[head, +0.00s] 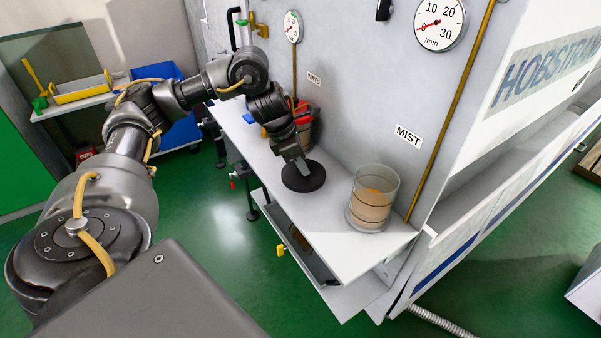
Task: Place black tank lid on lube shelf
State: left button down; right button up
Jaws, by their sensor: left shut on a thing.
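The black tank lid (303,178) is a flat round disc, level, at the white lube shelf (345,243) on the machine's side. I cannot tell whether it rests on the shelf or is just above it. My left gripper (299,163) is shut on the lid from above, with the arm reaching in from the left. A clear round tank (372,200) with amber liquid stands open near the shelf's right end, under the MIST label. My right gripper is not in view.
A red and dark container (305,118) stands on the shelf behind my left gripper. Gauges and a brass pipe (452,110) run up the machine wall. A lower tray (300,245) with a yellow tap is under the shelf. Shelf surface between lid and tank is clear.

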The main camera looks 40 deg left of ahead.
pick_arm(q)
jog(key=shift+w+a+f, duration=0.1)
jog(key=shift+a+f, duration=0.05)
jog(key=shift+f, duration=1.65)
jog(key=shift+f+b, duration=0.1)
jog(key=shift+b, duration=0.3)
jog(key=c, duration=1.3)
grip_release()
jog(key=shift+o, duration=0.2)
